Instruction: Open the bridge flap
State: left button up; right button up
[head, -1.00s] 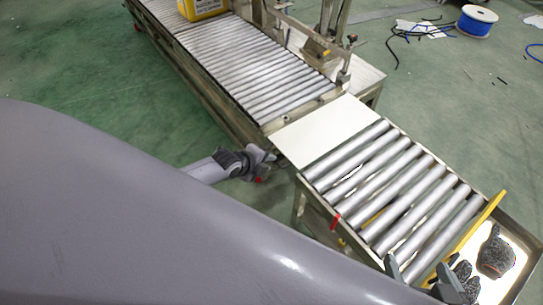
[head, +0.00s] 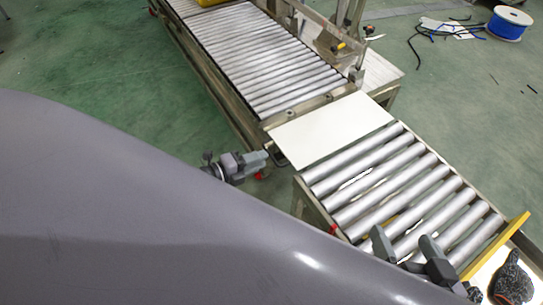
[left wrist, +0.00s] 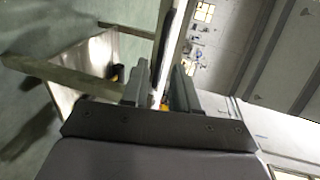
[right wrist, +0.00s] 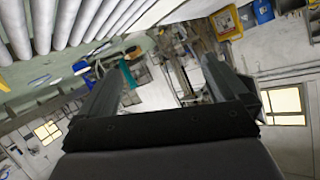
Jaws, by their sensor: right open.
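The bridge flap (head: 330,130) looks like a flat white plate. It lies level in the gap between the far and near roller conveyors. My left gripper (head: 262,158) is just off the flap's left edge; contact cannot be told. In the left wrist view its fingers (left wrist: 160,88) stand apart, with a thin dark edge running up between them. My right gripper (head: 404,240) is open and empty over the near rollers, away from the flap. The right wrist view shows its fingers (right wrist: 160,85) wide apart.
The near conveyor (head: 375,185) has a red handle (head: 334,229) on its left side and a yellow bar (head: 497,246) at its end. Dark gloves (head: 513,277) lie beyond the bar. A small red part (head: 259,176) shows below my left gripper. The far conveyor (head: 265,60) is beyond the flap.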

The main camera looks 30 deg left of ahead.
aim_at(271, 155)
pick_arm(q)
jog(key=b+x, duration=0.1)
jog(key=x, duration=0.4)
jog(key=shift+b, duration=0.35)
pick_arm(e)
jog(key=shift+w+a+y, duration=0.3)
jog(key=shift+a+y, duration=0.2)
jog(key=shift+a, duration=0.05)
